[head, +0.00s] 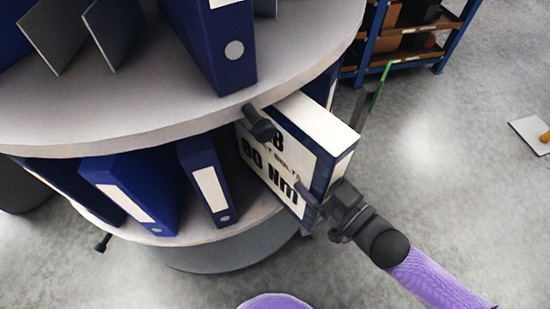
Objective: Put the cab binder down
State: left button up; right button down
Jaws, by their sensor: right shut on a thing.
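Whether the binder's bottom touches the lower shelf (240,217) cannot be told. My left gripper is not in view.
The upper shelf (285,70) overhangs the binder and carries another blue binder (213,50) and grey dividers. Blue binders (130,185) stand on the lower shelf to the left. A dark knob (260,123) sits at the upper rim.

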aim_at(281, 159)
jog(key=w+a+f+b, duration=0.1)
jog(key=w+a, duration=0.1)
jog(key=w+a+f+b, duration=0.1)
jog(key=w+a+b, duration=0.1)
jog(key=w, duration=0.1)
jog(key=w+a+f+b, duration=0.1)
jog(key=w+a, duration=0.1)
jog(key=shift+w+a+f+b, duration=0.2)
jog(key=shift+a+b, duration=0.1)
jog(key=shift+a, duration=0.1)
grip_release()
jog(key=shift+s+f, duration=0.1)
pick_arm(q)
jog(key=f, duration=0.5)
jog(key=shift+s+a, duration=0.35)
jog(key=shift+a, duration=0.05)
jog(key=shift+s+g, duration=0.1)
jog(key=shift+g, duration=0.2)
pick_arm(e)
jog(key=shift+d, duration=0.1)
